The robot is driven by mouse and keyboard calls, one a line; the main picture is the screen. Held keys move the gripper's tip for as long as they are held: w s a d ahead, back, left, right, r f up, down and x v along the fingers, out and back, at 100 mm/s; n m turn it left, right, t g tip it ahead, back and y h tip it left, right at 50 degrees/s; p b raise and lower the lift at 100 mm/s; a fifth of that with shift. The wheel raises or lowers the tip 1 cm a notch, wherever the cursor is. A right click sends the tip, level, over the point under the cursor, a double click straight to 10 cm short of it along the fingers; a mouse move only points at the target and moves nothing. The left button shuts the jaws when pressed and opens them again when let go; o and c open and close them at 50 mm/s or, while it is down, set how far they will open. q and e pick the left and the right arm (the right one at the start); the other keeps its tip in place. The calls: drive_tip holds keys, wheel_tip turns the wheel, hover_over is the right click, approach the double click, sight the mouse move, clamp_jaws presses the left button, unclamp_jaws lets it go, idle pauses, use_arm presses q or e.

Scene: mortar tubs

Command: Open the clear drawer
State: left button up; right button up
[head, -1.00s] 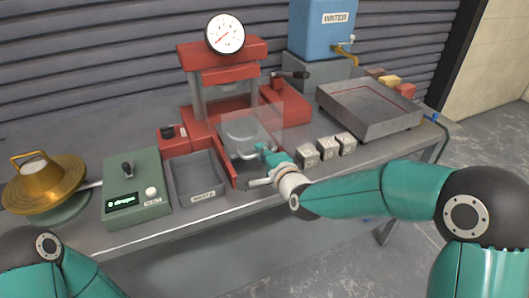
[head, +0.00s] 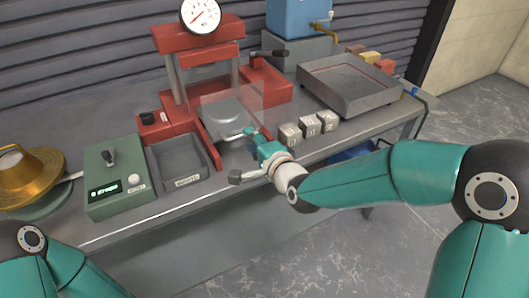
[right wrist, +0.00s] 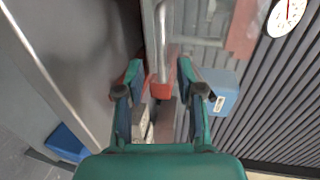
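The clear drawer (head: 243,101) is a see-through box front in the red press (head: 205,57), with a pale round dish (head: 222,114) showing through it. Its bar handle (head: 233,136) is at the front. My right gripper (head: 250,147) is at the handle, coming from the right. In the right wrist view its two fingers (right wrist: 160,80) are apart, with the bar handle (right wrist: 161,40) standing in the gap between them. I cannot tell whether either finger touches it. My left arm shows at lower left in the head view, but its gripper is out of frame.
A grey tray (head: 177,160) and a green box with a display (head: 117,180) are left of the press. Several small grey blocks (head: 310,126) and a large grey pan (head: 350,85) are to the right. A blue water tank (head: 298,15) stands behind.

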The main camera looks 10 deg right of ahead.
drive_tip(key=v, duration=0.7)
drive_tip(key=shift+s, duration=0.15)
drive_tip(key=shift+d, duration=0.1)
drive_tip(key=s+d+f+g+h+p, duration=0.1)
drive_tip(key=s+d+f+g+p, duration=0.15)
drive_tip(key=f, duration=0.55)
drive_tip(key=s+d+f+g+h+p, duration=0.1)
drive_tip(key=f+g+p, duration=0.2)
drive_tip(key=f, duration=0.5)
drive_tip(key=s+a+f+n+g+y+p, duration=0.1)
drive_tip(key=s+f+n+g, duration=0.3)
drive_tip(key=s, duration=0.5)
drive_tip(key=s+a+f+n+g+p, duration=0.1)
drive_tip(key=s+f+n+g, duration=0.4)
drive_tip(key=s+f+n, duration=0.3)
wheel_tip(320, 180, down, 3)
drive_tip(key=s, duration=0.2)
drive_tip(key=shift+s+a+f+n+y, duration=0.2)
drive_tip(key=shift+s+a+n+y, duration=0.1)
drive_tip(key=shift+n+y, duration=0.1)
